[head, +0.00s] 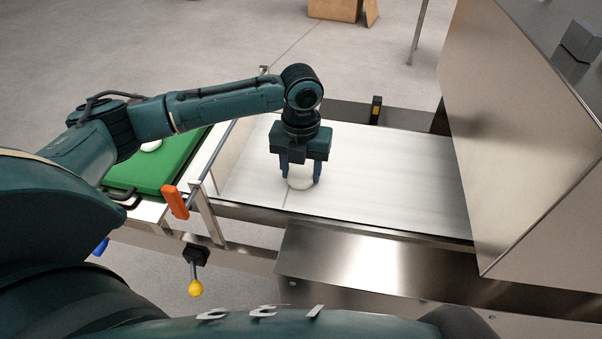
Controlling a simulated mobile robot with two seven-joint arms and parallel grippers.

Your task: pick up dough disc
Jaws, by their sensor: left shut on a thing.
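A pale dough disc (300,184) is between the fingers of my left gripper (300,178), over the white conveyor belt (395,193). The gripper points down and is shut on the disc. The disc's upper part is partly hidden by the gripper, and I cannot tell whether it touches the belt. Another pale dough piece (151,146) lies on the green surface (160,172) at the left, partly hidden by my left arm. My right gripper is not in view.
A large steel machine housing (520,130) stands at the right end of the belt. A metal frame with an orange handle (175,202) stands left of the gripper. A yellow-knobbed lever (195,288) hangs below. The belt right of the gripper is clear.

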